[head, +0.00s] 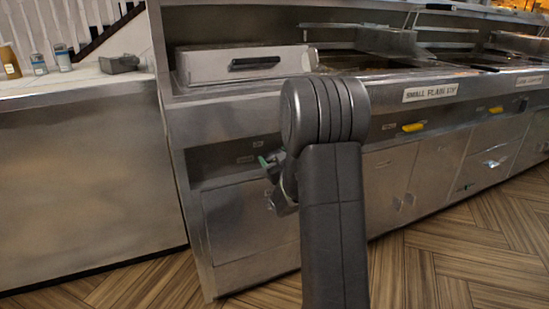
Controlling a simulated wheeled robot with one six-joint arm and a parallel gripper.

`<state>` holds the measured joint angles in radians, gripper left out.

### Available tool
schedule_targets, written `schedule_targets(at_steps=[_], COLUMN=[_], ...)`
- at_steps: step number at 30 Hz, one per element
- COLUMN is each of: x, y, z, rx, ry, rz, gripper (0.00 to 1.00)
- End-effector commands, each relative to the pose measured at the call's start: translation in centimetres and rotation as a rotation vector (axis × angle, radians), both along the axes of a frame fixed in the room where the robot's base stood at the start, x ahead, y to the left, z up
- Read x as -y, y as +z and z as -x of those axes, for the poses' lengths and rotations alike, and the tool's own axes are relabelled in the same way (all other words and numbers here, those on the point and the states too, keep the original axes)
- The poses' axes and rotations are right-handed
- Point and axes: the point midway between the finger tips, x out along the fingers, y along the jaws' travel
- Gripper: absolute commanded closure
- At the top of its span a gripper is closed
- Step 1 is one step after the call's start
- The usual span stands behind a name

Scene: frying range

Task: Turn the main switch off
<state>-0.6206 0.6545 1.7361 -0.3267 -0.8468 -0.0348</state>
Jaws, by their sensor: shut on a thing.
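A small green-tipped handle (264,162), which looks like the main switch, shows on the dark recessed panel (225,158) of the steel range, beside small labels. My gripper (273,172) is at this handle and shut on it. My thick grey arm link covers the right part of the panel and most of the gripper. The fingertips are small and partly hidden, and I cannot read the switch's position.
The steel range (385,165) runs to the right, with yellow handles (413,127) on its front. A lidded fryer (245,65) is on top. A steel counter (85,170) stands at the left. The wooden floor (480,240) in front is clear.

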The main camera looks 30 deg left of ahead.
Motion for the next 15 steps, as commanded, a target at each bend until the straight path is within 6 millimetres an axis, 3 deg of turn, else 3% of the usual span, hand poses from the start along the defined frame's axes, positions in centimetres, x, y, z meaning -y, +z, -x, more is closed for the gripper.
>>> schedule_targets(at_steps=[15], x=[0.08], y=[0.01], z=[-0.14], rx=[-0.202], ry=[0.001], rz=[-0.173], gripper=[0.59])
